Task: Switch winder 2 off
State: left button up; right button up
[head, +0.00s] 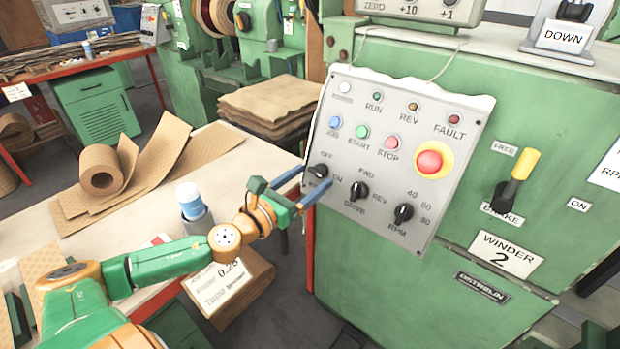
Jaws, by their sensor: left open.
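Winder 2 is the green machine with a grey control panel (440,120) and a "WINDER 2" label (506,254). The black OFF/ON knob (318,171) sits at the panel's lower left, with OFF printed above it and ON to its lower right. I cannot tell which way it points. My left gripper (315,176) is open, its two blue fingers reaching the panel's left edge, one to the left of the knob and one below it. I cannot tell whether they touch it. My right gripper is not in view.
The panel also carries a drive knob (359,190), an RPM knob (403,213) and a red mushroom button (430,161). A yellow-handled brake lever (518,172) is on the right. A bench (140,236) with brown paper rolls and a white-capped bottle (190,200) lies left.

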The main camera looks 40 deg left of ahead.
pick_arm(q)
jog(key=shift+w+d+r, duration=0.1)
jog(key=shift+w+d, duration=0.05)
jog(key=shift+w, duration=0.05)
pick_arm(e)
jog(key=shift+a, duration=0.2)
